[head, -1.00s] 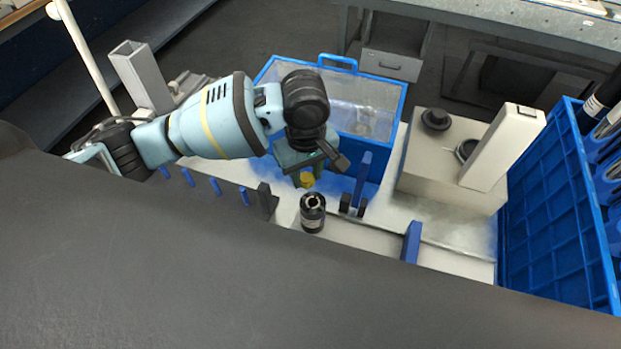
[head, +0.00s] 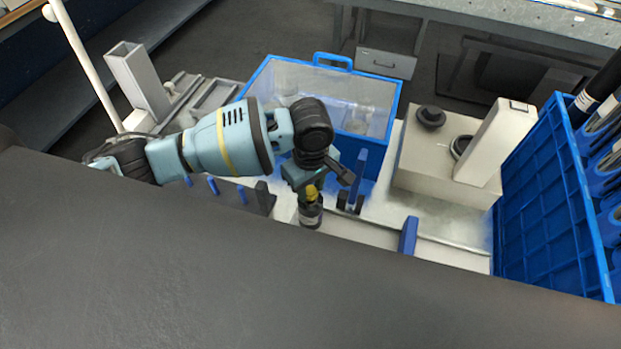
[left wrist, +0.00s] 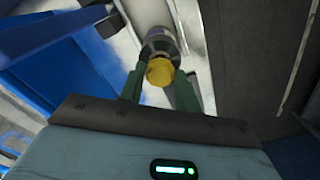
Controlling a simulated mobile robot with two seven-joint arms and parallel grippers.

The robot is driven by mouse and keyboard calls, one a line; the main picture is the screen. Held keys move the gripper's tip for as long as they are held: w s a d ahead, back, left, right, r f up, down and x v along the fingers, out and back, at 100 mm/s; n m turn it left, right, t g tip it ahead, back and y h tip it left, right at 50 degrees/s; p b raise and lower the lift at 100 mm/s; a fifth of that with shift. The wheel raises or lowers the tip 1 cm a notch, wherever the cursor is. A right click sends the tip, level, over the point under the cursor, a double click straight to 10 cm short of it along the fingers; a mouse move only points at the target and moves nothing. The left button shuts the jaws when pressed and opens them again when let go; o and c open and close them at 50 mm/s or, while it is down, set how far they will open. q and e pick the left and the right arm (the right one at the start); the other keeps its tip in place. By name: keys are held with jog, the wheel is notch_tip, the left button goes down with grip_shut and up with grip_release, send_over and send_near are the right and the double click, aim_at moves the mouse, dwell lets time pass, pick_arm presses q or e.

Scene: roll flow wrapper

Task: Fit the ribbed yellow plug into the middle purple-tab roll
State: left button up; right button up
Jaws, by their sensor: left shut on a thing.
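The yellow plug (head: 311,193) is held in my left gripper (head: 310,189), whose fingers are shut on it. In the left wrist view the plug (left wrist: 160,72) sits between the green fingertips (left wrist: 158,88). The black roll (head: 310,216) stands upright on the pale work surface directly under the plug. In the left wrist view the roll's end (left wrist: 158,42) lies just beyond the plug. The plug covers the roll's opening, so I cannot tell whether it is inside or just above it. My right gripper is not in view.
A blue upright plate (head: 358,180) is close on the roll's right. A beige machine (head: 447,160) stands farther right, beside a large blue crate (head: 548,200). A dark bracket (head: 264,197) stands left of the roll.

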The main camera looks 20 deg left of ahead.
aim_at(311, 191)
pick_arm(q)
jog(key=shift+f, duration=0.5)
jog(key=shift+f, duration=0.65)
dwell(1.4)
jog(key=o, duration=0.7)
jog(key=shift+c, duration=0.2)
jog(key=shift+r, duration=0.1)
notch_tip(311, 191, up, 11)
dwell(0.6)
dwell(0.6)
